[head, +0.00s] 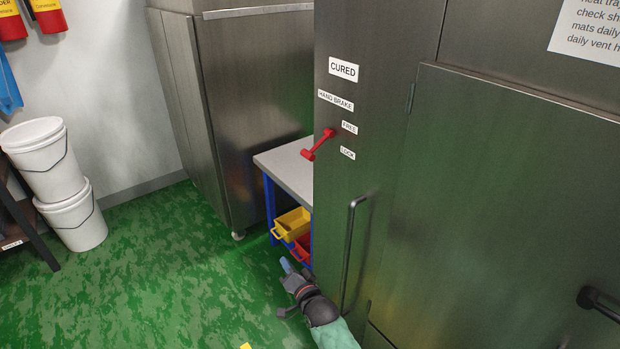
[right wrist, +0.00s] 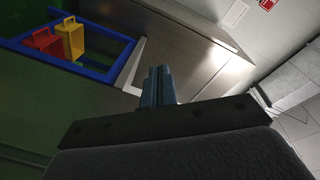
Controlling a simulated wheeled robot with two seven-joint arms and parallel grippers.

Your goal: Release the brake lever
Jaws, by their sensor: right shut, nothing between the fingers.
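The red brake lever (head: 319,144) is mounted on the side of the steel cabinet, under the label "HAND BRAKE" (head: 335,100). It slants, with its upper right end near the label "FREE" (head: 349,127) and its knob lower left. The label "LOCK" (head: 347,153) is below. My right gripper (head: 286,265) is low in front of the cabinet, well below the lever and apart from it. Its blue fingers are shut and empty, and they also show in the right wrist view (right wrist: 158,86). The lever is not visible there. My left gripper is not in view.
A vertical door handle (head: 349,250) stands out from the cabinet close to my right arm. A table (head: 285,160) with a yellow bin (head: 291,224) and a red bin (head: 302,246) beneath is behind. White buckets (head: 72,218) stand at left.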

